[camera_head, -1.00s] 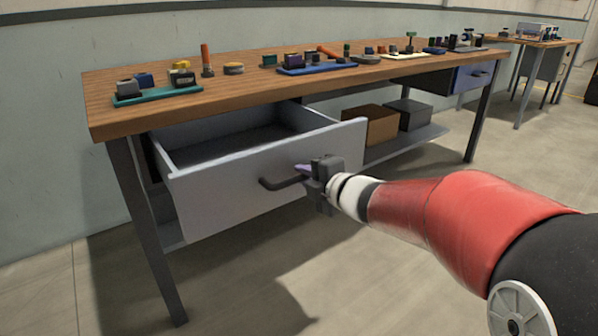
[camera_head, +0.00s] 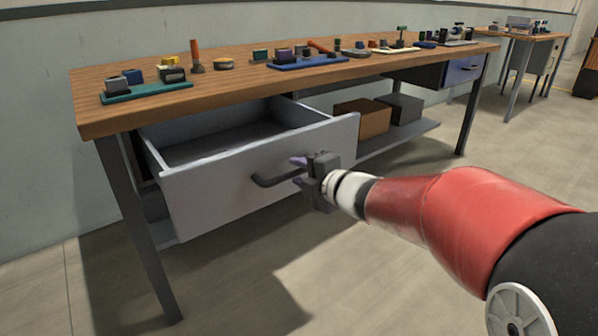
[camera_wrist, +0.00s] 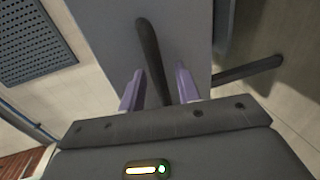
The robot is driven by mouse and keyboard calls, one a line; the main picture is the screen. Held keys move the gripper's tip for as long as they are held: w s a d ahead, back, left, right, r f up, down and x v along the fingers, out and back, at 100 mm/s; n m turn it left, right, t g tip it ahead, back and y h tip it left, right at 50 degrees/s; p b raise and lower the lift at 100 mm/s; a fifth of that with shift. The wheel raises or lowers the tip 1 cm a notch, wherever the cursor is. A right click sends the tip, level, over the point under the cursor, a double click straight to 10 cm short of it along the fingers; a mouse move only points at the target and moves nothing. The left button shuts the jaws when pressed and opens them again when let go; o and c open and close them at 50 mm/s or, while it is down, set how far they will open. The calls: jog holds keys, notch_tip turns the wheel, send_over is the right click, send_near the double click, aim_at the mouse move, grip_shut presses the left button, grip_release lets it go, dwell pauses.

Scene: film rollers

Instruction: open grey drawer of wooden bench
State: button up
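The grey drawer (camera_head: 240,168) of the wooden bench (camera_head: 270,68) is pulled well out on the bench's left side, and its empty-looking inside shows. Its dark bar handle (camera_head: 272,181) is on the front panel. My gripper (camera_head: 298,172) is at the right end of the handle. In the wrist view, the purple fingers of my gripper (camera_wrist: 160,70) stand apart, with the dark handle (camera_wrist: 150,50) running between them and gaps on both sides. The gripper is open and holds nothing. The grey front panel (camera_wrist: 190,30) lies just beyond the fingers.
A blue-fronted drawer (camera_head: 464,70) is closed at the bench's right end. A brown box (camera_head: 362,118) and a dark box (camera_head: 400,108) sit on the lower shelf (camera_head: 410,135). Trays with small parts cover the bench top. The floor in front (camera_head: 380,270) is clear.

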jog(key=v, duration=0.7)
jog(key=shift+p, duration=0.45)
jog(key=shift+d, duration=0.1)
jog(key=s+d+r+m+h+p, duration=0.2)
jog(key=d+m+h, duration=0.3)
jog(key=m, duration=0.2)
jog(key=s+d+r+m+h+p, duration=0.1)
jog(key=s+d+r+m+h, duration=0.15)
jog(key=d+m+h, duration=0.35)
jog(key=s+a+f+m+g+y+p, duration=0.1)
jog(key=s+a+f+m+g, duration=0.1)
jog(key=s+m, duration=0.4)
jog(key=s+a+f+m+g+y+p, duration=0.1)
jog(key=s+f+m+g, duration=0.4)
jog(key=s, duration=0.7)
jog(key=shift+a+m, duration=0.4)
jog(key=shift+a, duration=0.2)
